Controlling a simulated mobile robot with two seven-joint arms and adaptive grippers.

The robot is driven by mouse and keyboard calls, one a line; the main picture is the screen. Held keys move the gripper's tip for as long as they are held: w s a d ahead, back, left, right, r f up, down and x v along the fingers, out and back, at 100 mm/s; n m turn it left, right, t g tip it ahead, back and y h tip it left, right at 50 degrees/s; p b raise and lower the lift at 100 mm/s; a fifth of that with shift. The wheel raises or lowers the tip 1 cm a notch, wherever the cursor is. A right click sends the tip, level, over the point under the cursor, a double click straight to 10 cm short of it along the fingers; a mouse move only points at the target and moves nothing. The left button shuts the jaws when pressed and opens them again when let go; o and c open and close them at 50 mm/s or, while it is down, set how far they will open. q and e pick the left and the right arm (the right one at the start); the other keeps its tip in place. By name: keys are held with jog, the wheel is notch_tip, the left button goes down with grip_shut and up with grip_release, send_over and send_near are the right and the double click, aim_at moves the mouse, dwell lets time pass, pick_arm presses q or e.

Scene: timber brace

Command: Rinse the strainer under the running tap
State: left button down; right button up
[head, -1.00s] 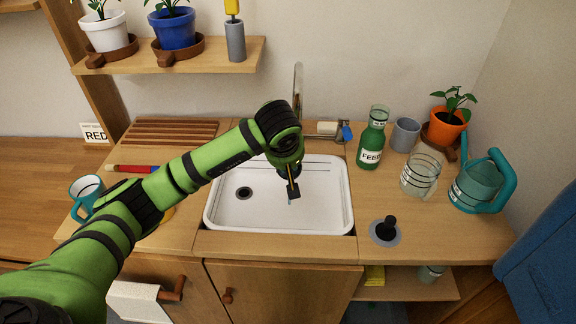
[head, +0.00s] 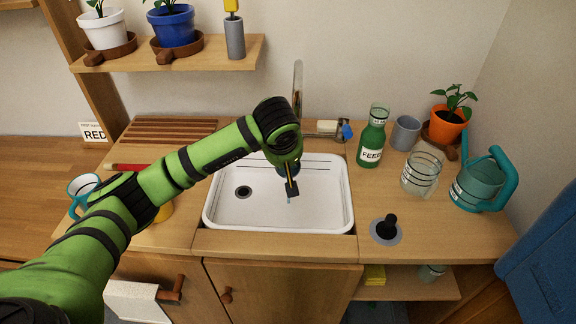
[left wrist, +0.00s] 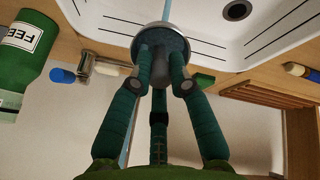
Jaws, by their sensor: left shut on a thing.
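My left gripper (head: 290,186) is over the white sink. In the left wrist view its fingers (left wrist: 161,62) are closed on the strainer (left wrist: 160,36), a round grey piece with a pale metal rim. The strainer is mostly hidden behind my gripper in the head view. The chrome tap (head: 298,85) stands behind the sink, partly covered by my arm. A thin pale-blue stream (left wrist: 126,140) runs beside and behind the strainer in the left wrist view; I cannot tell whether it touches it. My right gripper is out of view.
The sink (head: 235,215) has a dark drain (head: 243,192) at its left. A green bottle (head: 372,140), grey cup (head: 405,133), glass (head: 420,173) and teal jug (head: 480,180) stand to the right. A black-knobbed plug (head: 386,229) sits by the front edge. A teal mug (head: 84,188) is at left.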

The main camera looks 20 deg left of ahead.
pick_arm(q)
jog(key=shift+s, duration=0.1)
jog(key=s+d, duration=0.1)
jog(key=s, duration=0.6)
jog(key=shift+s+d, duration=0.2)
jog(key=shift+s, duration=0.15)
dwell(1.4)
jog(key=s+r+p, duration=0.2)
jog(key=s+r, duration=0.2)
jog(key=s, duration=0.1)
jog(key=shift+d, duration=0.45)
